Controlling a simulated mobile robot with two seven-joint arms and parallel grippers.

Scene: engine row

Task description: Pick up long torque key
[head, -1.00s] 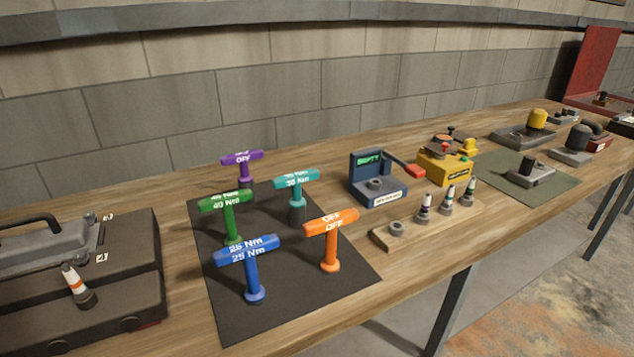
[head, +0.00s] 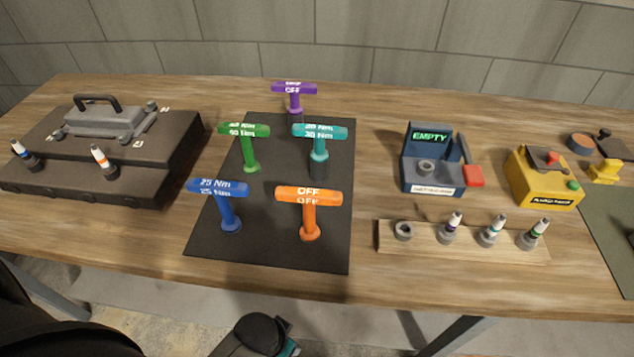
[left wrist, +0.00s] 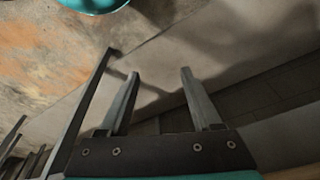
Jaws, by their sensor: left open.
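Several T-handled torque keys stand upright on a black mat (head: 270,250): a blue one marked 25 Nm (head: 228,212), a green one marked 40 Nm (head: 248,150), a teal one marked 30 Nm (head: 319,140) and an orange one marked OFF (head: 309,212). A purple one marked OFF (head: 294,95) stands at the mat's back edge. I cannot tell which is the long key. The teal key has a dark lower part. My left gripper (left wrist: 159,73) is open and empty in the left wrist view, over the floor, away from the keys. My right gripper is not in view.
A dark case (head: 150,150) with a handle stands left of the mat. Right of the mat are a blue tester reading EMPTY (head: 434,165), a wooden rack (head: 390,243) with several small bits, and a yellow device (head: 545,180). The wooden bench front (head: 130,240) is clear.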

